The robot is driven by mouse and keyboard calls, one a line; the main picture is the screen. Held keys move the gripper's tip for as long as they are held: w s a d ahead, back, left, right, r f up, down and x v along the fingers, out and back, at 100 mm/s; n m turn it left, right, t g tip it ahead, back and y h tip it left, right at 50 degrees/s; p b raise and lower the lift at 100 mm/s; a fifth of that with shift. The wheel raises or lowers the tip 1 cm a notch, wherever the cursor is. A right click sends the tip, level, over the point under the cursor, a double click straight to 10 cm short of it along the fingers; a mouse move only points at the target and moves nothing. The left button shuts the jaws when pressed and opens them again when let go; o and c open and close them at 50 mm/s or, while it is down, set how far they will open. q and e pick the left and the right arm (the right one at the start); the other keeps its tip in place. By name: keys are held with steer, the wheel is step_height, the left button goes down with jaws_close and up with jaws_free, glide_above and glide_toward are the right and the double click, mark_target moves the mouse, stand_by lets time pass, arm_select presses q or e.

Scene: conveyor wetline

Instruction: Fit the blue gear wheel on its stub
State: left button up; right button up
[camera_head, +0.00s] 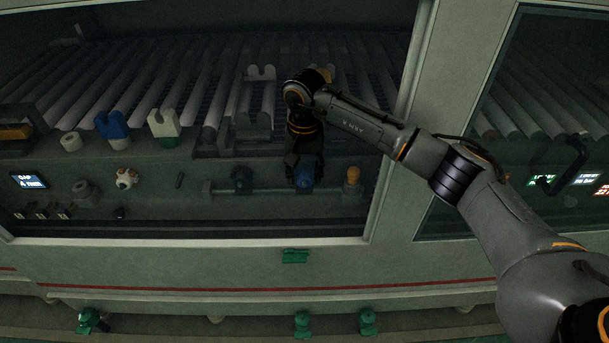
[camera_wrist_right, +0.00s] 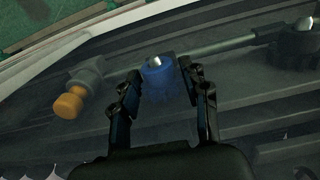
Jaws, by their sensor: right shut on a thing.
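The blue gear wheel (camera_head: 305,178) is low in the open bay, between the fingers of my right gripper (camera_head: 304,165). In the right wrist view the blue gear wheel (camera_wrist_right: 158,78) sits between the two fingertips of the right gripper (camera_wrist_right: 158,72), one on each side, shut on it. A bright metal tip (camera_wrist_right: 155,62), which looks like the stub's end, shows at the wheel's middle. I cannot tell how far the wheel is seated. My left gripper is not in view.
A rail (camera_head: 275,190) carries a dark gear (camera_head: 242,178) to the left, and an orange knob (camera_head: 352,175) is to the right. Blue-white (camera_head: 112,124) and green-white (camera_head: 163,123) parts stand by the rollers. The bay's pale front edge (camera_head: 190,241) runs below.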

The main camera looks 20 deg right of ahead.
steer(key=shift+w, duration=0.15)
steer(key=o, duration=1.5)
